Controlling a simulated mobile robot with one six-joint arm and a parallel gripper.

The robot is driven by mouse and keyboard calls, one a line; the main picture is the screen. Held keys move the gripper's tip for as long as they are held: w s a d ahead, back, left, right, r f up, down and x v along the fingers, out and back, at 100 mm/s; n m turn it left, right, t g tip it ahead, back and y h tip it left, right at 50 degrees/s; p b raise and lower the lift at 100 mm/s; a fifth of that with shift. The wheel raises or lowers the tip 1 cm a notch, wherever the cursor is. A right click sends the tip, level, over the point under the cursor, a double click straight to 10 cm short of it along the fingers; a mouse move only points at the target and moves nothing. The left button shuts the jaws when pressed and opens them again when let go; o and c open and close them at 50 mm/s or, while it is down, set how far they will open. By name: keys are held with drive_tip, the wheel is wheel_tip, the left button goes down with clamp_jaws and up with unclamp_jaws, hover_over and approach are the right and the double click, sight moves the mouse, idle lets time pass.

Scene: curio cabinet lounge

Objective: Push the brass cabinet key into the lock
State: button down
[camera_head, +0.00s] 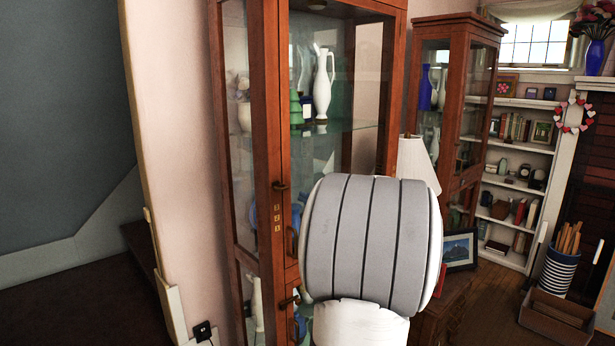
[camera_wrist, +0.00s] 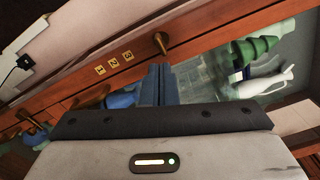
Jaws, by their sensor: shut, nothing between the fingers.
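The brass cabinet key (camera_head: 280,186) sticks out from the wooden door frame of the near glass cabinet (camera_head: 265,120), just above three small gold tags (camera_head: 277,217). In the wrist view the key (camera_wrist: 161,41) stands just past the fingertips of my gripper (camera_wrist: 160,70). My gripper is shut and empty, its tips close to the key. I cannot tell whether they touch it. How deep the key sits in the lock is not clear. In the head view my own arm hides the gripper.
A second brass fitting (camera_head: 289,301) sticks out lower on the same frame, with a curved handle (camera_head: 292,241) between. Vases (camera_head: 323,85) stand behind the glass. A lamp (camera_head: 416,162) and a framed picture (camera_head: 460,249) are close right of my arm. Open floor lies left.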

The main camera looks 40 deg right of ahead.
drive_tip(key=m+p, duration=0.1)
drive_tip(key=p, duration=0.1)
drive_tip(key=m+p, duration=0.1)
drive_tip(key=p, duration=0.1)
drive_tip(key=m+p, duration=0.1)
drive_tip(key=shift+s+a+r+m+p, duration=0.2)
drive_tip(key=shift+s+a+m+p, duration=0.1)
drive_tip(key=shift+s+p, duration=0.1)
drive_tip(key=shift+w+d+f+p, duration=0.1)
drive_tip(key=shift+w+p, duration=1.3)
drive_tip(key=shift+w, duration=1.6)
drive_tip(key=shift+w+b, duration=0.2)
drive_tip(key=shift+b, duration=0.15)
drive_tip(key=shift+w+r, duration=0.1)
drive_tip(key=shift+r, duration=0.15)
drive_tip(key=shift+b, duration=0.35)
drive_tip(key=shift+s+f+b, duration=0.25)
drive_tip(key=shift+s+b, duration=0.2)
drive_tip(key=shift+b, duration=0.15)
drive_tip(key=b, duration=0.3)
approach(285, 187)
drive_tip(key=s, duration=0.3)
drive_tip(key=shift+a+f, duration=0.1)
drive_tip(key=shift+a, duration=0.1)
